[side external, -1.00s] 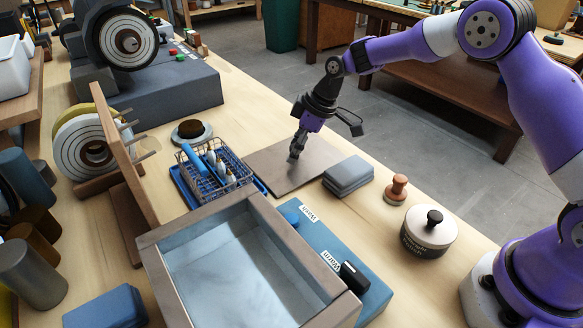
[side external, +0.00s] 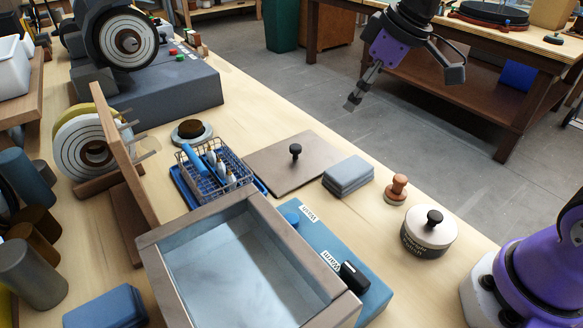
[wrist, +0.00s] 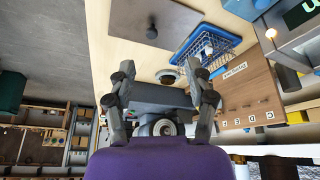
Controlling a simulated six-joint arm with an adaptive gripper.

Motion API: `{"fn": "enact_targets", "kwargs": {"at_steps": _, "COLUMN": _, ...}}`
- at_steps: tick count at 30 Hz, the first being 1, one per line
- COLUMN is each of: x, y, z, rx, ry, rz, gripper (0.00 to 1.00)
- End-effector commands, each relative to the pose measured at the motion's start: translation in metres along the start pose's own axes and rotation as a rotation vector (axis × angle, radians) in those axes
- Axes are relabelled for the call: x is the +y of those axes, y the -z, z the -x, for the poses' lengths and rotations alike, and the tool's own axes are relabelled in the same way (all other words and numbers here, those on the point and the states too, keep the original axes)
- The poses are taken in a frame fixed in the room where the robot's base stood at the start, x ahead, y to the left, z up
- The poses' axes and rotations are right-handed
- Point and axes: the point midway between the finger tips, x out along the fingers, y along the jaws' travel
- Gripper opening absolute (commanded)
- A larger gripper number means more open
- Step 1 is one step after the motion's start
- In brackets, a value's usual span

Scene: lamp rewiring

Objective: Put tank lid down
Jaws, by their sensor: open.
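The tank lid (side external: 283,165) is a flat brown-grey plate with a black knob (side external: 295,150). It lies flat on the bench behind the open tank (side external: 150,252), beside the blue wire basket. In the wrist view the lid (wrist: 180,22) shows at the top with its knob. My gripper (side external: 354,101) is up in the air behind and to the right of the lid, apart from it. In the wrist view my gripper (wrist: 160,88) has its fingers spread with nothing between them.
The blue wire basket (side external: 217,170) with bottles stands left of the lid. Folded grey cloths (side external: 348,175), a small orange-brown stamp-like item (side external: 397,190) and a round lidded tin (side external: 429,232) stand to its right. The tank is uncovered, with clear liquid inside.

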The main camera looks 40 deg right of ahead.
Motion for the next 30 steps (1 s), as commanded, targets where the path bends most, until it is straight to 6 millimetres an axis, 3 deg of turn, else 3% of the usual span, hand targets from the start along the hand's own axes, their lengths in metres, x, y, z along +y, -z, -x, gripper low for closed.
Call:
{"fn": "enact_targets", "kwargs": {"at_steps": 1, "x": -0.010, "y": -0.017, "z": 0.015, "rx": 0.016, "ry": -0.031, "rz": -0.056, "gripper": 0.61}}
{"fn": "enact_targets", "kwargs": {"at_steps": 4, "x": -0.022, "y": -0.052, "z": 0.031, "rx": 0.035, "ry": -0.084, "rz": -0.179, "gripper": 0.61}}
{"fn": "enact_targets", "kwargs": {"at_steps": 9, "x": -0.034, "y": -0.100, "z": 0.038, "rx": 0.064, "ry": -0.143, "rz": -0.334, "gripper": 0.61}}
{"fn": "enact_targets", "kwargs": {"at_steps": 11, "x": -0.036, "y": -0.110, "z": 0.038, "rx": 0.071, "ry": -0.155, "rz": -0.367, "gripper": 0.61}}
{"fn": "enact_targets", "kwargs": {"at_steps": 12, "x": -0.036, "y": -0.115, "z": 0.037, "rx": 0.074, "ry": -0.161, "rz": -0.383, "gripper": 0.67}}
{"fn": "enact_targets", "kwargs": {"at_steps": 26, "x": -0.037, "y": -0.121, "z": 0.036, "rx": 0.076, "ry": -0.167, "rz": -0.404, "gripper": 0.67}}
{"fn": "enact_targets", "kwargs": {"at_steps": 30, "x": -0.036, "y": -0.112, "z": 0.036, "rx": 0.079, "ry": -0.152, "rz": -0.445, "gripper": 0.67}}
